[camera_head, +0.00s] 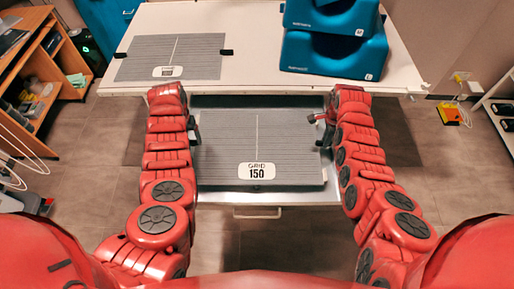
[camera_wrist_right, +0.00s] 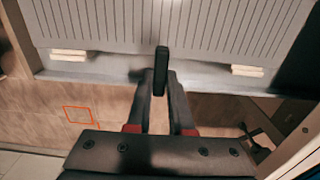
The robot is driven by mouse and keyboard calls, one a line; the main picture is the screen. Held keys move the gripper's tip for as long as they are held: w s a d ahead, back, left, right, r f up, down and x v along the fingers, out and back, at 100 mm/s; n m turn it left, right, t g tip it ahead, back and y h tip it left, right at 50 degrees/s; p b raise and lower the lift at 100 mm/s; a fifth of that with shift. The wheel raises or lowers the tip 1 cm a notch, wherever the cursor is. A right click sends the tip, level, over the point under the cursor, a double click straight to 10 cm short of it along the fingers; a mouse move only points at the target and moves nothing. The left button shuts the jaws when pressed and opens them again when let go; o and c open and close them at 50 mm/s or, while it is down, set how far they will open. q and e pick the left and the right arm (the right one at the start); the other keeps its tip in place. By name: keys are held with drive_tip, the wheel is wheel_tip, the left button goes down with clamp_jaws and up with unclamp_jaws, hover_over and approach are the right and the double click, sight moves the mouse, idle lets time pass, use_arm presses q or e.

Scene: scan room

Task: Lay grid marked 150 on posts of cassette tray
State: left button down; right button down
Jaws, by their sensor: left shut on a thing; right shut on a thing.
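The grey lined grid (camera_head: 228,150) carries a label reading GRID 150 near its front edge and lies level over the pulled-out cassette tray (camera_head: 262,199). My left gripper (camera_head: 197,130) is shut on its left side. My right gripper (camera_head: 322,126) is shut on its right side. In the right wrist view the right gripper (camera_wrist_right: 161,72) is shut at the edge of the grid (camera_wrist_right: 170,25). Two pale blocks show along that edge, and I cannot tell whether they are posts. The grid hides most of the tray, and whether it touches the posts is not visible.
A white table (camera_head: 256,65) stands behind the tray. On it lie a second lined grid (camera_head: 196,55), whose label I cannot read clearly, and blue stacked blocks (camera_head: 335,55). The tray has a front handle (camera_head: 258,214). A wooden shelf (camera_head: 55,85) stands at the left.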

use_arm(q)
drive_tip(key=shift+c, duration=1.1)
unclamp_jaws()
drive_tip(key=shift+f, duration=0.1)
use_arm(e)
drive_tip(key=c, duration=1.1)
unclamp_jaws()
drive_tip(key=shift+f, duration=0.1)
drive_tip(key=shift+c, duration=0.2)
use_arm(q)
drive_tip(key=shift+o, duration=1.1)
use_arm(e)
drive_tip(key=o, duration=0.3)
drive_tip(key=shift+o, duration=0.2)
use_arm(q)
wheel_tip(320, 180, up, 12)
use_arm(e)
wheel_tip(320, 180, up, 12)
